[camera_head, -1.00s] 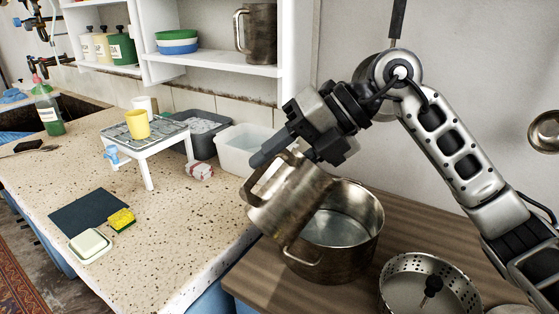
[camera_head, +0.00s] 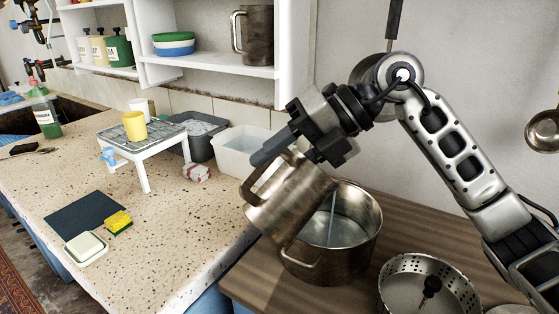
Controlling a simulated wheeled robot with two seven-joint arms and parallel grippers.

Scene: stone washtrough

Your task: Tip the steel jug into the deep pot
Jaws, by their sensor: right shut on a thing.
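The steel jug (camera_head: 288,200) is tilted with its mouth toward the deep pot (camera_head: 345,255). A thin stream of clear liquid (camera_head: 332,215) runs from the jug down into the pot. The pot is steel, with a side handle at its front left, and stands on the wooden surface. My right gripper (camera_head: 297,150) is shut on the jug near its upper side and holds it up over the pot's left rim. The jug hides part of the pot's left side. The exact contact of the fingers is partly hidden. My left gripper is not in view.
A steel colander (camera_head: 428,285) stands right of the pot, near the front. A clear plastic tub (camera_head: 240,150) and a grey tub (camera_head: 200,135) stand on the speckled counter behind the jug. A small white rack (camera_head: 145,140) holds a yellow cup (camera_head: 135,126). Another steel jug (camera_head: 254,42) stands on the shelf.

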